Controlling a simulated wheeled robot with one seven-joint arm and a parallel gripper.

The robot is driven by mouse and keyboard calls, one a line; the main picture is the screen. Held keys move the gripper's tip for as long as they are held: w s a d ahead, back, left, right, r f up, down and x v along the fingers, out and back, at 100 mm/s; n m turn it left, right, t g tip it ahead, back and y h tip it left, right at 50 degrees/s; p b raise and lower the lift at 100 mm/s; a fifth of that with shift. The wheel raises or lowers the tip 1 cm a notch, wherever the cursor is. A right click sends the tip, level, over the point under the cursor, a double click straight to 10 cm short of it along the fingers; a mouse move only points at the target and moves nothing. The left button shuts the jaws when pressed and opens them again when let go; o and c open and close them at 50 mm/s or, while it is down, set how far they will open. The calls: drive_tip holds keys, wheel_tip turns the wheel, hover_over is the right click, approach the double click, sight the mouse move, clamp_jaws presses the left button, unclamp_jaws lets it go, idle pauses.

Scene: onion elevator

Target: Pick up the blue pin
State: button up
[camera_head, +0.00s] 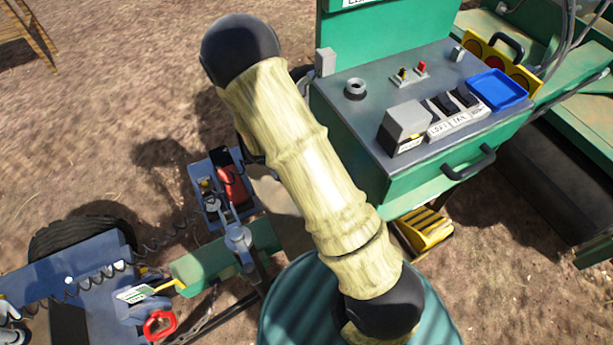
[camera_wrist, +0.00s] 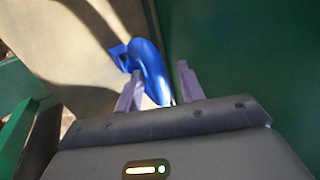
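The blue pin (camera_wrist: 150,68) shows in the wrist view, near the top middle, with a curved body and a small squared loop on its left side. My gripper (camera_wrist: 158,88) is open. Its two pale purple fingers stand apart, and the pin's lower part reaches between them, closer to the left finger. A gap shows between the pin and the right finger. I cannot tell whether the left finger touches the pin. In the head view, I cannot make out the pin, and my gripper is hidden beyond my sleeved arm.
A dark green wall (camera_wrist: 240,55) stands close on the right in the wrist view, beside a tan surface (camera_wrist: 60,35). In the head view, a green control box (camera_head: 440,178) carries switches and a blue tray (camera_head: 497,90). A red-handled hitch area (camera_head: 160,325) lies lower left.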

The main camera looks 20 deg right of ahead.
idle(0.3)
clamp_jaws()
wheel_tip(320, 180, up, 10)
drive_tip(key=shift+r+p, duration=0.1)
drive_tip(key=shift+p, duration=0.3)
idle(0.6)
